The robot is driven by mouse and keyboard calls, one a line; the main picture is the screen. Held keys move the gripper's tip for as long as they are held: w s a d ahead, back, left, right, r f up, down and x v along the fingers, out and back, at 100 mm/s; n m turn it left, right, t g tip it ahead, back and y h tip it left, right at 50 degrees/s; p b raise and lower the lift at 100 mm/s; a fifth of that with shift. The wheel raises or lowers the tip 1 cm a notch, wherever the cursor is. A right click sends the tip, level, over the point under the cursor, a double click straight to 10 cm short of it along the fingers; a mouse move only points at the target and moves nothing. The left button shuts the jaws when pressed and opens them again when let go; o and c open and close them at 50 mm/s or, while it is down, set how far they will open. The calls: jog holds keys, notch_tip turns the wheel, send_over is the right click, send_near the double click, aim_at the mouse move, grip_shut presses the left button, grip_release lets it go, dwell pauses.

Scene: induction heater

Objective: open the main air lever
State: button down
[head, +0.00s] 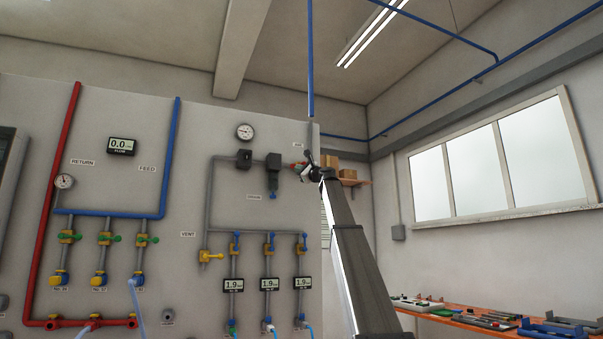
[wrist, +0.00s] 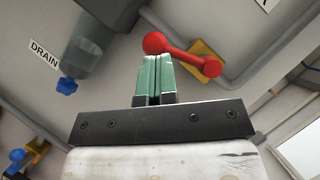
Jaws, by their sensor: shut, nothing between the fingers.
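The main air lever (wrist: 183,54) is a red bar with a round knob at its left end and a rounded hub at its right end, beside a yellow valve part (wrist: 206,55). In the head view a bit of red (head: 297,165) shows at the top right of the air panel, partly hidden by my gripper. My gripper (wrist: 158,60) has its green fingers shut together with nothing between them. The fingertips are just below the lever's knob end; I cannot tell whether they touch it. In the head view my gripper (head: 304,172) is small and close to the panel.
A filter bowl (wrist: 85,55) with a blue drain knob (wrist: 68,86) is left of my fingers. A gauge (head: 245,131) and pipes are on the panel. A shelf with boxes (head: 329,161) stands close behind my arm. An orange workbench (head: 455,321) is at lower right.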

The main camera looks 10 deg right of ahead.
jog(key=m, duration=0.1)
jog(key=r+m+t, duration=0.1)
jog(key=shift+a+m, duration=0.4)
jog(key=shift+a+r, duration=0.1)
jog(key=shift+s, duration=0.1)
dwell(0.4)
